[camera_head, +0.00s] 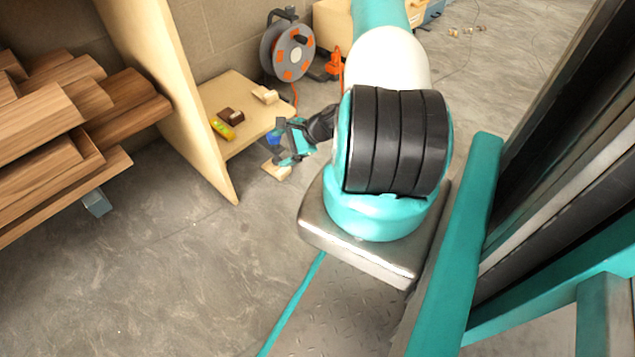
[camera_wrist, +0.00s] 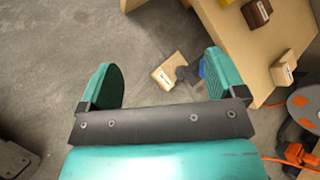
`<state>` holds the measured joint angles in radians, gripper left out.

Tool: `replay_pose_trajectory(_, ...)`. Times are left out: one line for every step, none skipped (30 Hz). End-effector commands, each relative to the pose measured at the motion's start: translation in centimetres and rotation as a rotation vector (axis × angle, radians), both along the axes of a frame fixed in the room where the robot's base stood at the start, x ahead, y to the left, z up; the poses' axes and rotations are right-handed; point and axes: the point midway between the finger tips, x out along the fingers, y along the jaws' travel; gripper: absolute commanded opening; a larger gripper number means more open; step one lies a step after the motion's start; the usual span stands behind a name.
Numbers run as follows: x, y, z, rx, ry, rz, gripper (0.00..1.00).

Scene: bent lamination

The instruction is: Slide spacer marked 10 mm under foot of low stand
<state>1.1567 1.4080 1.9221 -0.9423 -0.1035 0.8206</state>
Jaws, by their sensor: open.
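The low stand (camera_head: 250,92) has a pale wooden top against the wall panel; in the wrist view its top (camera_wrist: 243,48) is at the right. A dark brown block (camera_head: 231,115) and a pale block (camera_head: 265,95) lie on it, with white labels too small to read. Another pale labelled block (camera_wrist: 167,72) lies on the floor beside the stand; it also shows in the head view (camera_head: 276,170). My gripper (camera_head: 293,145) is open and empty above it, the block between its fingers in the wrist view. A dark piece and a blue piece (camera_wrist: 201,68) adjoin the block; I cannot tell whether they are the foot.
A yellow level (camera_head: 222,130) lies on the stand's near edge. A cable reel (camera_head: 288,50) and an orange plug or tool (camera_head: 335,64) stand behind. Stacked timber (camera_head: 65,135) is at the left. The concrete floor in front is clear.

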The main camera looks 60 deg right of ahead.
Motion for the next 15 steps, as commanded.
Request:
replay_pose_trajectory(-1.9,-0.9,-2.7,0.095,-0.011,-0.148,0.89)
replay_pose_trajectory(-2.8,-1.3,-3.9,0.147,-0.023,-0.230,0.89)
replay_pose_trajectory(-3.9,-1.9,-5.4,0.212,-0.041,-0.336,0.89)
replay_pose_trajectory(-4.7,-2.1,-6.3,0.260,-0.055,-0.410,0.89)
replay_pose_trajectory(-5.5,-2.4,-7.2,0.303,-0.069,-0.481,0.89)
replay_pose_trajectory(-6.4,-2.5,-8.3,0.357,-0.089,-0.565,0.89)
replay_pose_trajectory(-7.0,-2.6,-9.0,0.392,-0.102,-0.622,0.89)
replay_pose_trajectory(-7.5,-2.6,-9.6,0.426,-0.115,-0.672,0.89)
replay_pose_trajectory(-8.2,-2.6,-10.3,0.464,-0.130,-0.731,0.89)
replay_pose_trajectory(-8.6,-2.6,-10.6,0.487,-0.141,-0.767,0.89)
replay_pose_trajectory(-8.9,-2.6,-11.0,0.507,-0.151,-0.797,0.89)
replay_pose_trajectory(-9.2,-2.6,-11.3,0.528,-0.161,-0.830,0.89)
replay_pose_trajectory(-9.4,-2.5,-11.5,0.540,-0.166,-0.848,0.89)
replay_pose_trajectory(-9.5,-2.5,-11.7,0.549,-0.170,-0.862,0.89)
replay_pose_trajectory(-9.6,-2.5,-11.7,0.557,-0.174,-0.873,0.89)
